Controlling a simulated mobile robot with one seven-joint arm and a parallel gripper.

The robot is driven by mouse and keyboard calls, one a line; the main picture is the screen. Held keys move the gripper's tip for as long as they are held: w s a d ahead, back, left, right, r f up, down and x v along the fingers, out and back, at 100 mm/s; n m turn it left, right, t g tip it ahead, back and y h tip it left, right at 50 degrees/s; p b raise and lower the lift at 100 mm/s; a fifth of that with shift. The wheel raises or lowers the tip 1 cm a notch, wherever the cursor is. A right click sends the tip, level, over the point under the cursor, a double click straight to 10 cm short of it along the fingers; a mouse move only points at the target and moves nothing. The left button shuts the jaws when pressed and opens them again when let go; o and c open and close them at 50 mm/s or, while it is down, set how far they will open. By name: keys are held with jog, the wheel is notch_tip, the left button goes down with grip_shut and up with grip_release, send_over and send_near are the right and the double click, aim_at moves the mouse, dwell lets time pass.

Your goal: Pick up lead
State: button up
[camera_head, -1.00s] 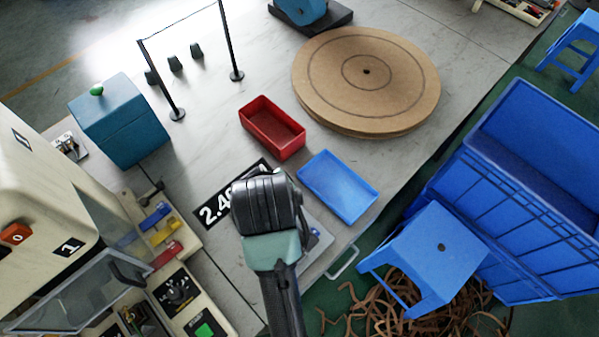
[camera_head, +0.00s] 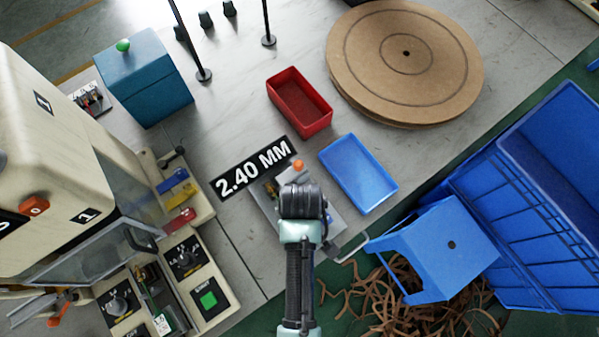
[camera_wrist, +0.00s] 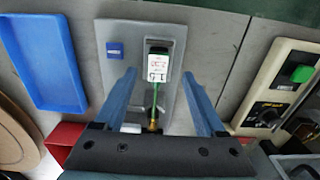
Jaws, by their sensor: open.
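In the wrist view, a thin green lead (camera_wrist: 155,94) lies over a grey plate (camera_wrist: 112,72). It has a white printed tag (camera_wrist: 157,68) at its far end and a brass-coloured piece (camera_wrist: 153,126) at the near end. My gripper (camera_wrist: 159,76) is open, with one blue finger on each side of the lead; I cannot tell how high it is above the plate. In the head view, my wrist hides most of the plate (camera_head: 267,203) and the lead. An orange knob (camera_head: 298,165) shows there.
A "2.40 MM" sign (camera_head: 252,168), blue tray (camera_head: 358,175) and red tray (camera_head: 299,102) lie by the plate. The cream machine (camera_head: 60,150), with a green button (camera_head: 208,300), stands left. A blue stool (camera_head: 440,245) and blue crate (camera_head: 560,180) are right, off the table.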

jog(key=shift+d+f, duration=0.15)
jog(key=shift+f, duration=0.95)
jog(key=shift+d+f, duration=0.1)
jog(key=shift+f, duration=0.95)
grip_shut()
